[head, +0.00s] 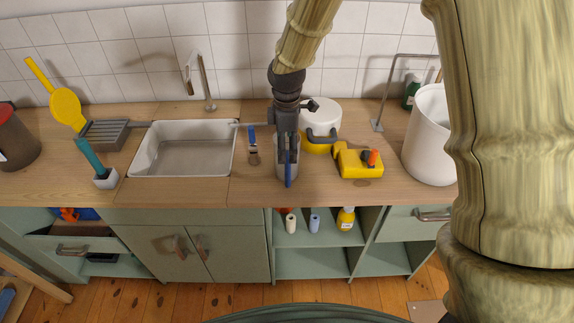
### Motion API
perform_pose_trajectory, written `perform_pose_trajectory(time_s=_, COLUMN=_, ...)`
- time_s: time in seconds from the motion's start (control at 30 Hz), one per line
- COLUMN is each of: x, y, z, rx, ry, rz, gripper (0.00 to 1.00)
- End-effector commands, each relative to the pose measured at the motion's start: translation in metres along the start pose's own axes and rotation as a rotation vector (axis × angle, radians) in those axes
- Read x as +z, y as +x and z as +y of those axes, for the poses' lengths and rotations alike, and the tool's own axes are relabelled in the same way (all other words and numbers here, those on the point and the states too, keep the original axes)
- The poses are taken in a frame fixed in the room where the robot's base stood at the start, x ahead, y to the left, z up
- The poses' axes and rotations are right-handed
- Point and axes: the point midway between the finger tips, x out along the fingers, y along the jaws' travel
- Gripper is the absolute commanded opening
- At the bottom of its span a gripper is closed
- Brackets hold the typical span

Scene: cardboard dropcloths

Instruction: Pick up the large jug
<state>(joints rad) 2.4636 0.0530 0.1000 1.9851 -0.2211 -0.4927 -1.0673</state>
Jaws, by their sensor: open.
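My gripper (288,165) hangs over the worktop in the middle of the head view, pointing down, and is open. A large white bucket-like vessel (429,150) stands at the right, partly covered by my arm. I cannot tell for sure which of these is the large jug.
The wooden worktop (245,190) holds a white sink (150,176) to the left, a blue-handled tool (252,140), and a yellow device (359,162) close on the right. A dark pot (18,145) stands far left. Open shelves (310,262) lie below the front edge.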

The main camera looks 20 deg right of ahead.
Motion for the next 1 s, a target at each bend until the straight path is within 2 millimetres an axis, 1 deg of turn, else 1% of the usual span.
perform_pose_trajectory(time_s=0.27, x=0.003, y=0.024, z=-0.004, rx=-0.004, ry=-0.001, rz=-0.001, gripper=0.87)
perform_pose_trajectory(time_s=0.43, x=0.003, y=0.04, z=-0.004, rx=-0.002, ry=-0.001, rz=-0.001, gripper=0.87)
perform_pose_trajectory(time_s=0.6, x=0.003, y=0.046, z=-0.004, rx=-0.001, ry=-0.001, rz=-0.001, gripper=0.87)
perform_pose_trajectory(time_s=0.8, x=0.003, y=0.047, z=-0.004, rx=-0.001, ry=-0.001, rz=0.0, gripper=0.87)
perform_pose_trajectory(time_s=0.83, x=0.003, y=0.047, z=-0.004, rx=-0.001, ry=-0.001, rz=0.0, gripper=0.85)
perform_pose_trajectory(time_s=0.87, x=0.003, y=0.047, z=-0.004, rx=-0.001, ry=-0.001, rz=0.0, gripper=0.79)
perform_pose_trajectory(time_s=1.0, x=0.003, y=0.047, z=-0.004, rx=-0.001, ry=-0.001, rz=0.0, gripper=0.54)
